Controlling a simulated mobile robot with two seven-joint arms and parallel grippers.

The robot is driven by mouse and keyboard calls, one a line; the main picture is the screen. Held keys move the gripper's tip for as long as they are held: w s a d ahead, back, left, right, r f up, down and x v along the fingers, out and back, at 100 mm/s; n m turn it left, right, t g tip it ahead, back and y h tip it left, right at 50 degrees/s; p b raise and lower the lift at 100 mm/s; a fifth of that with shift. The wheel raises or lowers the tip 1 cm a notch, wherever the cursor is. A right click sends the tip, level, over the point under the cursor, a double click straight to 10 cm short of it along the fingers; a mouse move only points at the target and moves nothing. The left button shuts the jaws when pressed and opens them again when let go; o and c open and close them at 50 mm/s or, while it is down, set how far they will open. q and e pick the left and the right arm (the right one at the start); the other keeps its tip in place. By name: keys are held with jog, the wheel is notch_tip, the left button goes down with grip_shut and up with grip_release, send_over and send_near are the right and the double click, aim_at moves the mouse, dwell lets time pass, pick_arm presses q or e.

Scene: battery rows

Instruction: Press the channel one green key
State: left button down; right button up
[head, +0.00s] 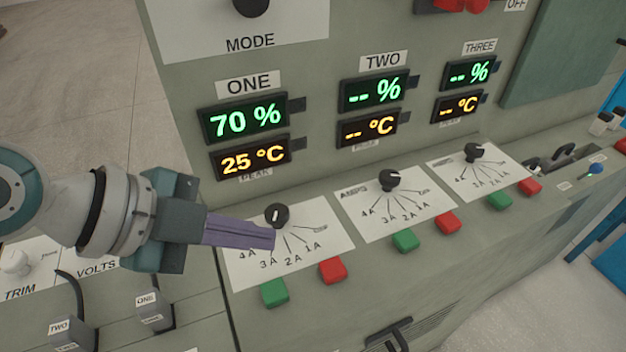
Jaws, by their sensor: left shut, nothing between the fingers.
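The channel one green key (274,293) is a square green button on the sloping panel, in front of the first dial plate. A red key (333,270) sits just right of it. My left gripper (272,237) is shut and empty, its fingertips over the channel one dial plate (325,238), just below the black knob (277,215). The fingertips are up and behind the green key in the picture, apart from it. The display under ONE (242,121) reads 70 % and the one below reads 25 °C. My right gripper is not in view.
Channels two and three have their own green keys (405,240) and red keys (448,222) to the right. Their displays show dashes. At the lower left stand plugs (153,311) with cables. A black handle (388,335) is on the front face.

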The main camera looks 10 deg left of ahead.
aim_at(265, 292)
pick_arm(q)
jog(key=shift+a, duration=0.1)
jog(key=shift+f, duration=0.1)
notch_tip(265, 292, down, 9)
jog(key=b, duration=0.8)
jog(key=shift+r, duration=0.2)
dwell(1.6)
jog(key=shift+f+b, duration=0.4)
jog(key=shift+b, duration=0.05)
jog(key=shift+f+b, duration=0.4)
dwell(0.4)
dwell(0.4)
jog(key=shift+r+p, duration=0.75)
jog(key=shift+r, duration=0.1)
